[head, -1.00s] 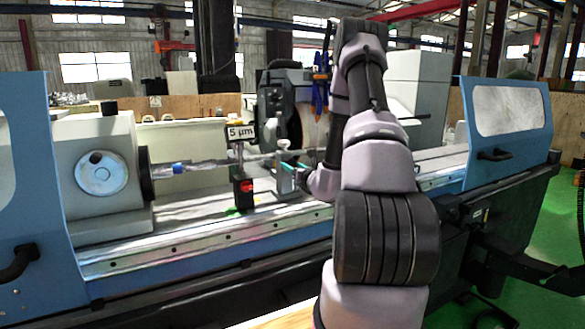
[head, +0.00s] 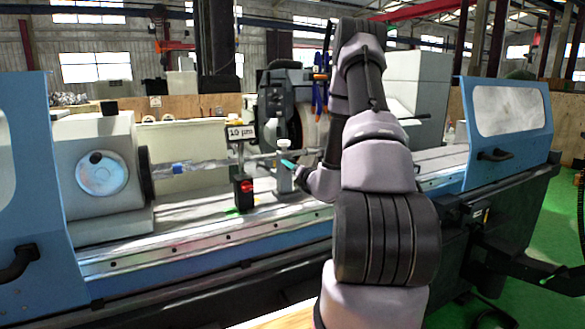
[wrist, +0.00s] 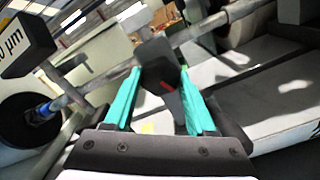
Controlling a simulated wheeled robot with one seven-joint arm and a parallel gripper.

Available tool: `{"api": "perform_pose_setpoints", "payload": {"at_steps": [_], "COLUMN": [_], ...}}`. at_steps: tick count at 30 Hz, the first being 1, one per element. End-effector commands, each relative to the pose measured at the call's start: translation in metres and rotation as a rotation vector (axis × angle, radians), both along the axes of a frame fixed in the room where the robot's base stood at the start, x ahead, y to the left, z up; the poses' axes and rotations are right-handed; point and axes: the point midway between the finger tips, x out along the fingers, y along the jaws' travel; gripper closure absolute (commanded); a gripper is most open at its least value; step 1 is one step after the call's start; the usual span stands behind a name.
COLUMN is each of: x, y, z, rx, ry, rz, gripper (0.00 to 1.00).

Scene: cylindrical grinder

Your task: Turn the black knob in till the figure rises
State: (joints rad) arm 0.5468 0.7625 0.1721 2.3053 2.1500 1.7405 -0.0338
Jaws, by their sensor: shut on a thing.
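The black knob (wrist: 157,62) shows in the wrist view as a dark block with a small red mark, between the teal fingers of my gripper (wrist: 162,88). My gripper is shut on it. In the head view the teal fingertips (head: 288,163) are beside a small grey stand (head: 284,182) on the machine bed, and I cannot make out the knob there. The figure display (head: 240,132) reads 10 µm. It also shows at the upper left of the wrist view (wrist: 22,42), tilted and cut off by the edge.
A long shaft (head: 215,165) runs from the headstock (head: 95,180) past the stand. A black block with a red face (head: 244,192) stands left of my gripper. The grinding wheel housing (head: 280,95) is behind. Blue doors flank the bed (head: 190,232).

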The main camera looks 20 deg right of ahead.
Motion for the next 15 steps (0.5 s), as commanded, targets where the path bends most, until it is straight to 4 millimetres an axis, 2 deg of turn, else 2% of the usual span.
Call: {"api": "perform_pose_setpoints", "payload": {"at_steps": [7, 15], "x": [-0.0009, -0.0011], "y": [0.0003, 0.0005], "z": [-0.0014, -0.0016], "rx": [0.109, 0.147], "ry": [0.007, 0.009], "rz": [0.000, 0.001], "gripper": [0.99, 0.99]}}
